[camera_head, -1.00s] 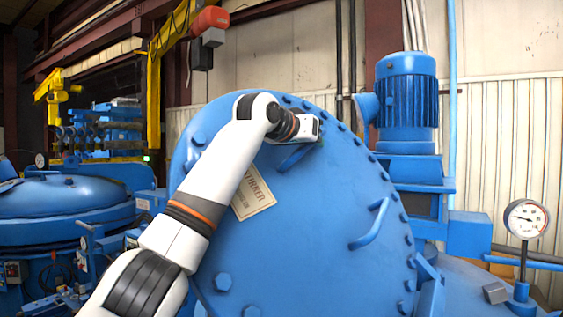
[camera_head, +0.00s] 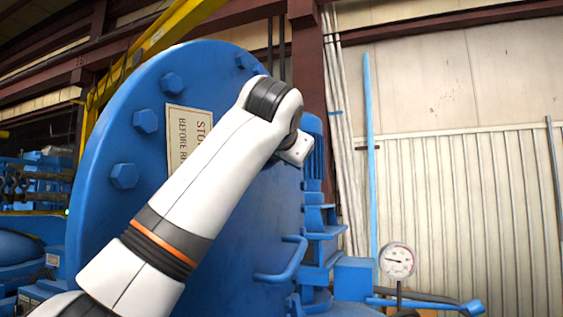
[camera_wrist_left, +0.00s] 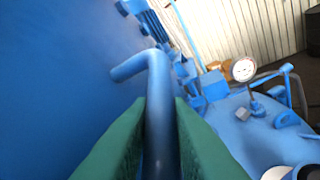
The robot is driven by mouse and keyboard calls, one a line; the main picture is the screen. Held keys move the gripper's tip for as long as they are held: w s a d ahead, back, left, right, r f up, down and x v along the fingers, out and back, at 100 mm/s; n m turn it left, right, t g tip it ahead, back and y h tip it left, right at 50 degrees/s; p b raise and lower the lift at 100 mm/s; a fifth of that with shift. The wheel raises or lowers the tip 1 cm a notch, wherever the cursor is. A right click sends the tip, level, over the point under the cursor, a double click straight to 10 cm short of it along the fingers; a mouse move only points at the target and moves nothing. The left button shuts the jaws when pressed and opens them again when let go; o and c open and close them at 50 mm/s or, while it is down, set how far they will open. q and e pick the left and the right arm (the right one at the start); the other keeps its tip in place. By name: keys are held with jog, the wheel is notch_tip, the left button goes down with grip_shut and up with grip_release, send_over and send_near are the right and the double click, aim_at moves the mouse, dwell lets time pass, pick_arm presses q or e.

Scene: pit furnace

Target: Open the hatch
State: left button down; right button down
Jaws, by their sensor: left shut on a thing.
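The blue round hatch (camera_head: 100,200) stands steeply tilted in the head view, with bolts along its rim and a paper sign (camera_head: 186,133). My left arm reaches across it from the lower left. In the left wrist view my left gripper (camera_wrist_left: 160,125) has its green fingers on both sides of a blue bar handle (camera_wrist_left: 157,85) and is shut on it. In the head view the left fingers are hidden behind the arm. A second blue handle (camera_head: 283,262) on the hatch is free. My right gripper is not in view.
A pressure gauge (camera_head: 397,262) stands at the right, close to blue pipework (camera_head: 440,304). A light panelled wall (camera_head: 460,190) and a thin blue pipe (camera_head: 370,150) are behind. More blue equipment (camera_head: 40,185) is at the far left.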

pick_arm(q)
jog(key=shift+w+a, duration=0.15)
jog(key=shift+a, duration=0.2)
jog(key=c, duration=1.5)
grip_release()
jog(key=shift+d, duration=0.1)
jog(key=shift+o, duration=0.8)
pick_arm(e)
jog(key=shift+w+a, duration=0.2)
